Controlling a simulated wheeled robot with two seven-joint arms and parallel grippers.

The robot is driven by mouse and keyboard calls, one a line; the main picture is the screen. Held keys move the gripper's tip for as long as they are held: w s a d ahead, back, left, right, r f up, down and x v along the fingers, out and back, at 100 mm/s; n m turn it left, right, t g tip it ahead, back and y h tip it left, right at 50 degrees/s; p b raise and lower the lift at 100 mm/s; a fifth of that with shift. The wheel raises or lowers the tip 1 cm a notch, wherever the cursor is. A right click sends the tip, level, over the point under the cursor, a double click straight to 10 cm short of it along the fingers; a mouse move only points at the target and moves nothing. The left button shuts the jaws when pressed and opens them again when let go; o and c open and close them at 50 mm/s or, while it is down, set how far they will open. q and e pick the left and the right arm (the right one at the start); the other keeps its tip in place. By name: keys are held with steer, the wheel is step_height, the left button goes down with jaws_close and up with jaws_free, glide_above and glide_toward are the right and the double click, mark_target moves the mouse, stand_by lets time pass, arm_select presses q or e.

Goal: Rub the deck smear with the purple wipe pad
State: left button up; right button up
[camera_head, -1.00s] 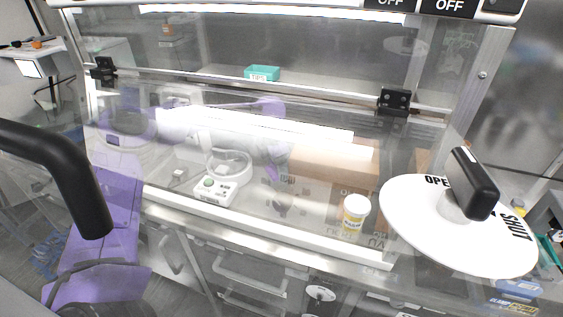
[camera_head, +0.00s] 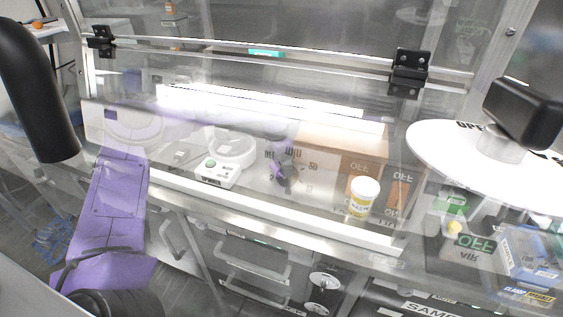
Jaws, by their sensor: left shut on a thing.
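My left arm, in purple, rises at the left and reaches behind the clear front pane of the cabinet. My left gripper (camera_head: 284,178) is small and dark there, low over the pale deck (camera_head: 250,192), between the white device and the brown box. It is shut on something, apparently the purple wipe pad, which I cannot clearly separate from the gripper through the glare. I cannot make out the deck smear. My right gripper is not in view.
A white device with a green button (camera_head: 222,162) stands left of the gripper. A brown box (camera_head: 340,143) and a white jar with a yellow label (camera_head: 362,198) stand right. A black-handled knob on a white disc (camera_head: 455,148) is at the right. A teal box (camera_head: 266,53) lies behind.

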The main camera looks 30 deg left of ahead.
arm_select(q)
steer(key=shift+f+b, duration=0.9)
steer(key=shift+f, duration=0.1)
stand_by(0.3)
